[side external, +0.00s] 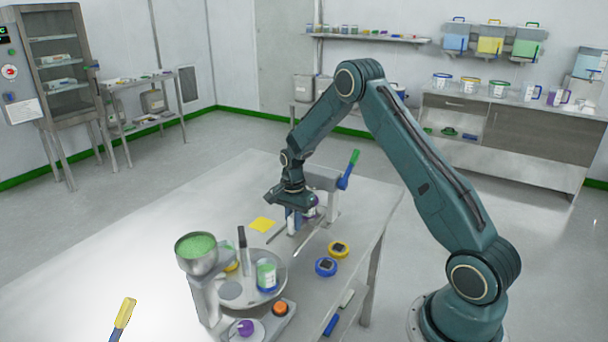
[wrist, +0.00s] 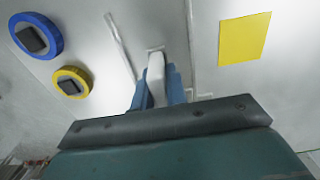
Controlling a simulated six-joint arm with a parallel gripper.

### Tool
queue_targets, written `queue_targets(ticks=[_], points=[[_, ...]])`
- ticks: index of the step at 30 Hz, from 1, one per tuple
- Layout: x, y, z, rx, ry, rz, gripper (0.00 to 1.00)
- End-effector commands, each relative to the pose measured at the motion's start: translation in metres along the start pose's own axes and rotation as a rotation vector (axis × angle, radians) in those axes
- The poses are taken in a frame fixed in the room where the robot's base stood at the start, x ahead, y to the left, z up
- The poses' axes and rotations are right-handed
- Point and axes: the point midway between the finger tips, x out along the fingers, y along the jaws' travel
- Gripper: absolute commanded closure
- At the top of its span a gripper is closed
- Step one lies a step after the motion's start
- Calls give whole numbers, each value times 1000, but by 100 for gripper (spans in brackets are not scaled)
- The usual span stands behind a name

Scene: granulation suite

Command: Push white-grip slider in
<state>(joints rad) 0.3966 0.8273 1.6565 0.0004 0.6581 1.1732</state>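The white grip (wrist: 155,75) of the slider shows in the middle of the wrist view, upright from a pale base on the table. My gripper's blue fingers (wrist: 158,88) show close on both sides of it, with no clear gap. I cannot tell whether they are shut on the grip or only beside it. In the side view my gripper (side external: 295,222) points down at the white grip (side external: 291,224), low over the table, and its dark body hides much of the slider. Thin straight strips (wrist: 120,45) run along the surface beside the grip.
A press-like stand with a green-and-blue lever (side external: 349,170) stands just behind my gripper. A blue disc (side external: 326,267) and a yellow disc (side external: 338,249) lie in front. A yellow sheet (side external: 262,225) lies to the left. A tray (side external: 275,292) holds a jar (side external: 267,275).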

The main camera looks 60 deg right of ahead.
Motion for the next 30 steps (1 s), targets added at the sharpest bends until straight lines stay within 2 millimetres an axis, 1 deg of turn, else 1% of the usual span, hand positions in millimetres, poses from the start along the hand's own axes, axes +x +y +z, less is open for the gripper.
queue_targets(ticks=[6,8,12,15,24,25,27,28,30], points=[[0,0,-3,1,0,0,100],[0,0,-10,3,0,0,100],[0,0,-30,4,1,-1,100],[0,0,-40,3,0,-1,100],[-1,0,-44,5,5,-3,100],[-1,0,-45,5,5,-3,80],[-1,0,-45,5,5,-3,66],[0,0,-44,5,4,-2,64],[0,0,-43,4,3,-2,64]])
